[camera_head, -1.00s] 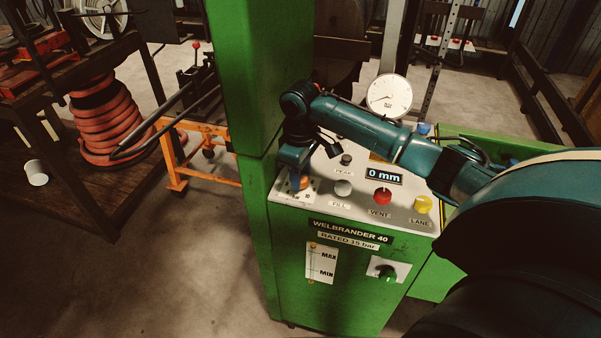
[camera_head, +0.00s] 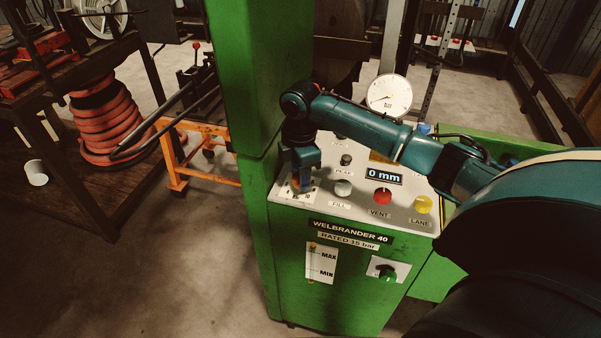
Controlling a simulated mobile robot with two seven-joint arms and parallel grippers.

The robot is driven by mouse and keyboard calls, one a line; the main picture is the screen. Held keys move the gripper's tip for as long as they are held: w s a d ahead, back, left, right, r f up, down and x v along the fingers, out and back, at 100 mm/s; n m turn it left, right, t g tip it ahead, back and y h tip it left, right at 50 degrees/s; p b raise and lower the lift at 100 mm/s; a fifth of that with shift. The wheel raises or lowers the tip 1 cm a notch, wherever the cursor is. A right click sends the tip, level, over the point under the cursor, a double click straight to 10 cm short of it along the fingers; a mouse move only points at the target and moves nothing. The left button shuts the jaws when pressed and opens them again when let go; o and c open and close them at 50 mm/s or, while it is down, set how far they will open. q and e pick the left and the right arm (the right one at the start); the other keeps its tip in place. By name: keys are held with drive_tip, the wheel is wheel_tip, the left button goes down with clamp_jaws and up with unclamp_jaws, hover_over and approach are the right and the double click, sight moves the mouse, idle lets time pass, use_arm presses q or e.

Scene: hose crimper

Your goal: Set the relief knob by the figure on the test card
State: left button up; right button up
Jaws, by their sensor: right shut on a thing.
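The relief knob (camera_head: 296,184) appears as a small orange-brown knob on a white dial plate (camera_head: 278,196) at the left front corner of the machine's sloping panel. My right gripper (camera_head: 298,188) points down over it and is shut on it, hiding most of it and part of the dial marks. The round bar gauge (camera_head: 389,94) stands behind the panel, its figures too small to read surely. I cannot make out the figure on a test card. My left gripper is not in view.
A green column (camera_head: 255,80) rises close left of my gripper. My right arm spans the panel's back.

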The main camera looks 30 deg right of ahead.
drive_tip(key=shift+r+n, duration=0.1)
drive_tip(key=shift+n, duration=0.6)
drive_tip(key=o, duration=1)
use_arm(q)
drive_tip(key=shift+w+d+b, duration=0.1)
drive_tip(key=shift+b, duration=0.35)
use_arm(e)
wheel_tip(320, 180, up, 13)
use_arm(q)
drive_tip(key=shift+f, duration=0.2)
